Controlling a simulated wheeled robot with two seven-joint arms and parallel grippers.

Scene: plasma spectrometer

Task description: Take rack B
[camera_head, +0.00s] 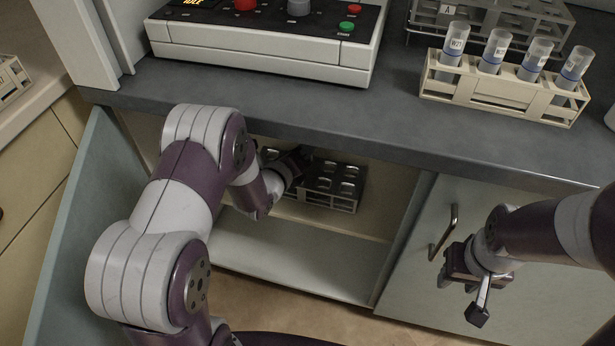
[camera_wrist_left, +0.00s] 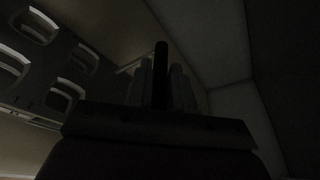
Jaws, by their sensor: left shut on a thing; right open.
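My left arm reaches into the cabinet, and my left gripper (camera_head: 300,158) is at the rack's left back side, shut on the rack. The contact itself is mostly hidden by the gripper and shade. In the dark left wrist view, the rack's holes (camera_wrist_left: 40,62) show at the left, beside the left gripper (camera_wrist_left: 161,75). My right gripper (camera_head: 479,302) is open and empty, in front of the closed cabinet door.
The counter edge (camera_head: 300,140) hangs over the cabinet opening. An open door (camera_head: 75,220) stands at its left. A cream rack (camera_head: 500,95) with several capped tubes and a grey rack marked A (camera_head: 520,15) stand on the counter, right of the control box (camera_head: 265,45).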

